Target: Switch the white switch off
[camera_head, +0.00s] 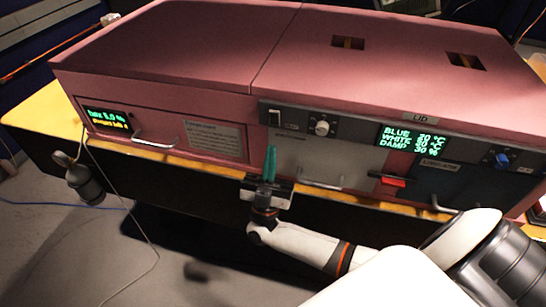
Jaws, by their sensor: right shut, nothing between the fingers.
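The switch (274,118) is a small pale rocker in a dark frame at the left end of the grey control panel (352,131), on the front of the pink enclosure (200,55). It is too small to tell which way it is tipped. My right gripper (270,150) comes in from the lower right, with its teal fingers shut, empty and pointing up. The fingertips show just below the switch, with a small gap in the picture.
Right of the switch are a white knob (321,127), a lit green display (411,140) and a blue knob (502,159). Below are a red handle (393,180) and metal drawer handles (321,184). A yellow-edged table (35,110) carries the enclosure.

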